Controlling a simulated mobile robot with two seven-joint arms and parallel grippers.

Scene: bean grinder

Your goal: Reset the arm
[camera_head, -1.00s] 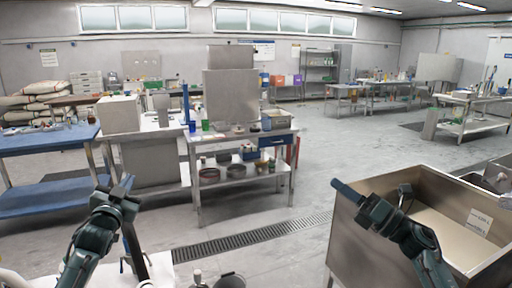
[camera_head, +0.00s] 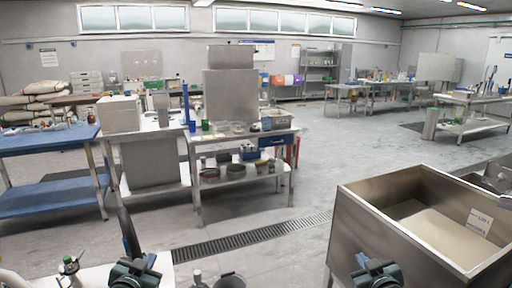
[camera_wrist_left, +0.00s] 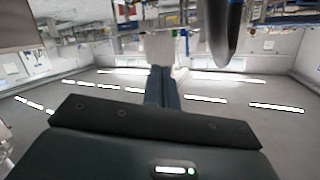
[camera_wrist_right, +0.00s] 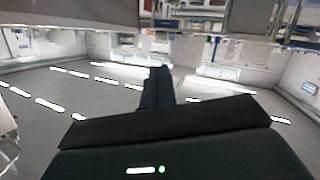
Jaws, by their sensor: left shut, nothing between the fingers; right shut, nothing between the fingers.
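My left gripper (camera_head: 131,245) is low at the bottom left of the head view, over the near white table. Its blue fingers (camera_wrist_left: 162,86) are together in the left wrist view, with nothing between them. My right gripper (camera_head: 361,260) is at the bottom of the head view, in front of the steel sink's left side. Its fingers (camera_wrist_right: 157,88) are also together and empty in the right wrist view. Most of both arms is below the head view's edge.
A dark curved upright part (camera_head: 124,222) stands close by my left gripper. The near white table (camera_head: 95,276) has a small green-topped item (camera_head: 69,262). A steel sink (camera_head: 345,225) stands right. A workbench (camera_head: 240,138) stands beyond the floor drain; the middle floor is open.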

